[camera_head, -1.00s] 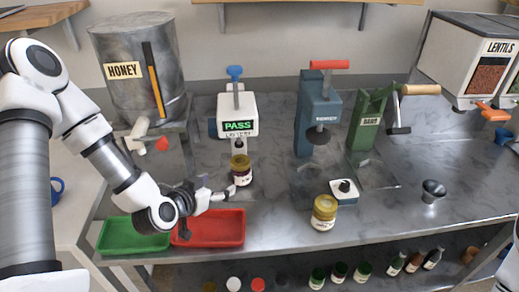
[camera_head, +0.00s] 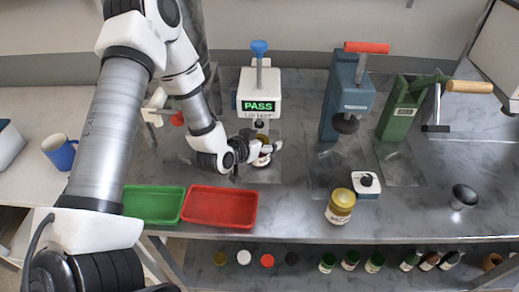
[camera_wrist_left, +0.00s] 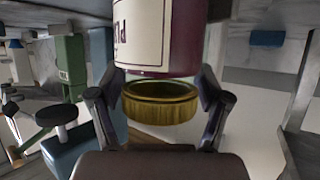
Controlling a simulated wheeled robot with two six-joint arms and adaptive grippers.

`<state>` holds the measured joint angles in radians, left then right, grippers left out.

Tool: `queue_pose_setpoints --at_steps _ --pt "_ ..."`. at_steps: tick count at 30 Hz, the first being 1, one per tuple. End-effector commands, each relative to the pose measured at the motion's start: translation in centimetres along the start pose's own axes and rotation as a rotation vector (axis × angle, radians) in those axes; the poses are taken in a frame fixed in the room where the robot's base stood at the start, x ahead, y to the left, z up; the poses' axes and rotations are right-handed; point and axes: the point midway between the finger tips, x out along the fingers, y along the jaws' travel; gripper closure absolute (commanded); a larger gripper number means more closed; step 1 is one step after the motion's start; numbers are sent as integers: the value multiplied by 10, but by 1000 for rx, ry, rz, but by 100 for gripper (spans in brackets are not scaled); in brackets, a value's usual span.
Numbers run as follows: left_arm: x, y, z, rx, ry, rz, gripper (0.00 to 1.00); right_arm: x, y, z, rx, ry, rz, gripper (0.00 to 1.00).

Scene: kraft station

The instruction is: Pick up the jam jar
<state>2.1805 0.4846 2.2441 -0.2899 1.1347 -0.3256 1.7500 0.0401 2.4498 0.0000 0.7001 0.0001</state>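The jam jar (camera_head: 264,160), dark with a pale label and a gold lid, stands on the counter in front of the PASS tester. It is partly hidden behind my left gripper (camera_head: 255,152) in the head view. In the left wrist view the jar (camera_wrist_left: 158,35) fills the upper middle, its gold lid (camera_wrist_left: 160,103) toward the gripper. The fingers of my left gripper (camera_wrist_left: 160,90) stand open on either side of the lid and neck, with a narrow gap at the right finger. My right gripper is not in view.
The tester (camera_head: 260,92) stands close behind the jar. A red tray (camera_head: 222,226) and a green tray (camera_head: 153,219) lie in front. To the right are a blue press (camera_head: 345,105), a green press (camera_head: 402,110) and a yellow-lidded jar (camera_head: 340,205). Clear counter lies between.

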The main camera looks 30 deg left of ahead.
Motion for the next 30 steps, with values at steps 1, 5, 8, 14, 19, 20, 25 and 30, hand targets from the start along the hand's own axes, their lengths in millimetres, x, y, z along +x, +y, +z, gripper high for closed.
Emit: queue_pose_setpoints --at_steps 1,5,8,14,19,20,25,30 --pt "0 0 0 0 0 0 37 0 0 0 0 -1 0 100" --pt "0 0 0 0 0 0 83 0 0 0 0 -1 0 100" --pt "0 0 0 0 1 0 96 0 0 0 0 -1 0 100" --pt "0 0 0 0 1 0 96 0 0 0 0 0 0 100" --pt "-8 -1 -3 -2 2 -2 100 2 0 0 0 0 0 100" --pt "-11 -1 -4 -2 2 -1 100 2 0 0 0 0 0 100" --pt "-37 -1 -8 -6 2 -2 100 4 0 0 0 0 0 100" --pt "-74 -1 -10 -10 3 -2 100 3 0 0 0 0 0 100"
